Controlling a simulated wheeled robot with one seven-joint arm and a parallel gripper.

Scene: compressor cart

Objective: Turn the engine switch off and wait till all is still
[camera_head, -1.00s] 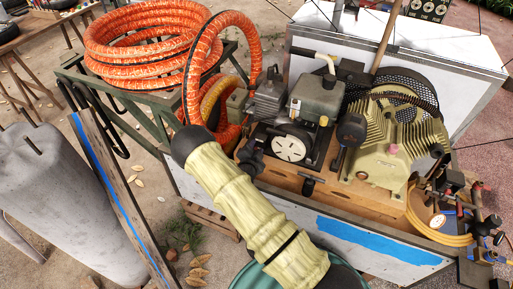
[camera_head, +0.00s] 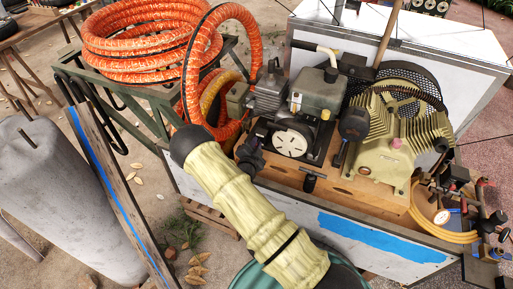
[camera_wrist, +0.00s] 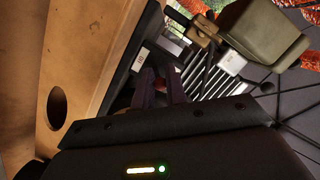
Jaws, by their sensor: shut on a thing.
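The engine (camera_head: 318,92), with a grey-green tank and a round pale recoil cover (camera_head: 291,143), stands on the wooden deck of the cart. My gripper (camera_head: 250,158) is at the engine's lower left, partly hidden behind my pale ribbed arm. In the wrist view two dark purple fingers (camera_wrist: 160,78) are close together beside the engine's dark base. They are shut on a small part that they mostly hide, apparently the engine switch. Its position cannot be read. Small white labels (camera_wrist: 141,60) show nearby, too small to read.
The finned compressor (camera_head: 395,140) and its belt wheel are right of the engine. A black T-handle (camera_head: 312,174) stands at the deck's front. Orange hose (camera_head: 150,45) lies coiled on a green stand at left. Gauges and valves (camera_head: 470,205) crowd the right end.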

